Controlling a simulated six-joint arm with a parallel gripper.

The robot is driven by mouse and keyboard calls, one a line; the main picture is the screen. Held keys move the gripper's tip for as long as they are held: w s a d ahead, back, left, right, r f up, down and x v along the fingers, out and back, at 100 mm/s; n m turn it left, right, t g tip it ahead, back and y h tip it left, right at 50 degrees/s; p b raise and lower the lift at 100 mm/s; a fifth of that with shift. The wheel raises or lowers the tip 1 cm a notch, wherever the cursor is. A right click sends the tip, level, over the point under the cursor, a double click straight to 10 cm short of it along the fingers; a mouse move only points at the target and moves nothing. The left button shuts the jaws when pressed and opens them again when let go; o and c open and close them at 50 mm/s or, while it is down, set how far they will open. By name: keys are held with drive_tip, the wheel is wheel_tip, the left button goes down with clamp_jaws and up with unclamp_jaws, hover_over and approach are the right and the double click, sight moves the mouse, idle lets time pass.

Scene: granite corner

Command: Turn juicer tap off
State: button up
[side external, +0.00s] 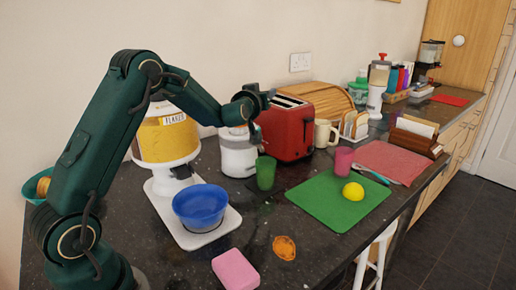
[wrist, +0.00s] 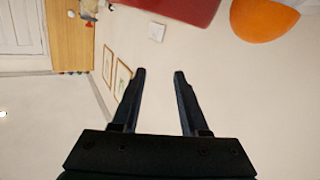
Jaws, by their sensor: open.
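The juicer appears to be the squat white appliance (side external: 238,158) at the middle of the counter in the side view, left of the red toaster. Its top is partly hidden by my arm, and its tap is too small to make out. A green cup (side external: 265,173) stands at its front right. My gripper (side external: 266,98) is above the juicer, near the toaster's upper left, apart from the cup. In the wrist view my gripper (wrist: 160,73) has its two fingers spread with nothing between them.
The red toaster (side external: 287,130) stands close to my gripper on the right. A green board (side external: 325,201) with a lemon (side external: 353,191) lies right. A pink sponge (side external: 236,270) lies in front.

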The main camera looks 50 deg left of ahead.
sight(258, 128)
drive_tip(key=s+d+f+m, duration=0.1)
drive_tip(key=s+d+f+m+t, duration=0.1)
drive_tip(key=s, duration=0.1)
drive_tip(key=s+d+m+t+h, duration=0.1)
drive_tip(key=s, duration=0.1)
drive_tip(key=shift+f, duration=0.4)
drive_tip(key=shift+s+f, duration=0.2)
drive_tip(key=shift+f, duration=0.05)
drive_tip(key=shift+a+f, duration=0.15)
drive_tip(key=shift+a, duration=0.05)
wheel_tip(258, 128, down, 7)
drive_tip(key=shift+r, duration=0.1)
drive_tip(key=x, duration=0.3)
drive_tip(key=shift+w+r, duration=0.1)
drive_tip(key=shift+r, duration=0.05)
drive_tip(key=shift+x, duration=0.9)
clamp_jaws()
